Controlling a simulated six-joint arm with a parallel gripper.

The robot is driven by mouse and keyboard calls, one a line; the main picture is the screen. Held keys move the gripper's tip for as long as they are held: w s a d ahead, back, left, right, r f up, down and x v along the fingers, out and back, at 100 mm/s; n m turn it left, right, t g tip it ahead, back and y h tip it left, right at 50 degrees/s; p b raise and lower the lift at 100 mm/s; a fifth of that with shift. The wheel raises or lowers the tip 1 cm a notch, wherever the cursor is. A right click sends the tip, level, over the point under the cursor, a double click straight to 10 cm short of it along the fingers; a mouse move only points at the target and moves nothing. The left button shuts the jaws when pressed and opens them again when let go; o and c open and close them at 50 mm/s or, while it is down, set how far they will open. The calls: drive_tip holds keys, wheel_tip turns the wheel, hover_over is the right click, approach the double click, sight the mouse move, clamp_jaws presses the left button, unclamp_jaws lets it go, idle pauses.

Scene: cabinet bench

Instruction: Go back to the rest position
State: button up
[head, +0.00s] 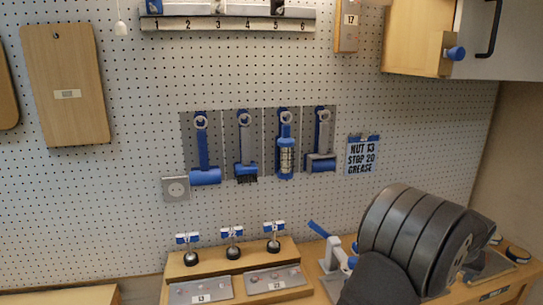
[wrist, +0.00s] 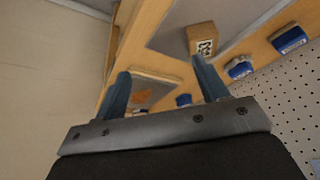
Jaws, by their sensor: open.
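My gripper shows in the wrist view (wrist: 164,84), with two blue-grey fingers spread apart and nothing between them. In the head view my dark, ribbed arm covers the right part of the bench, and the fingertips cannot be made out there. In the wrist view the wooden bench (wrist: 172,15) lies beyond the fingers. A wooden block with a printed label (wrist: 201,39) shows just beyond the right finger, apart from it as far as I can tell.
A perforated panel (head: 130,200) holds several blue-handled tools (head: 203,150). A wooden stand (head: 238,265) with three blue-and-white-topped posts sits on the bench. A blue-handled clamp-like device (head: 333,250) is close left of my arm. An overhead cabinet (head: 410,40) hangs upper right.

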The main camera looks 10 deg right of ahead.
drive_tip(key=w+a+r+n+t+y, duration=0.1)
drive_tip(key=w+a+r+n, duration=0.1)
drive_tip(key=w+a, duration=0.75)
drive_tip(key=w+a+r+n, duration=0.25)
drive_tip(key=w+a, duration=0.45)
drive_tip(key=a, duration=0.5)
drive_tip(key=w+a+f+n+y, duration=0.1)
drive_tip(key=w+a, duration=0.3)
drive_tip(key=a, duration=0.7)
drive_tip(key=w+a+n, duration=0.3)
drive_tip(key=w+a, duration=0.1)
drive_tip(key=a, duration=0.7)
drive_tip(key=shift+w+f+t+y, duration=0.25)
drive_tip(key=shift+f+t+y, duration=0.05)
drive_tip(key=shift+f+y, duration=0.1)
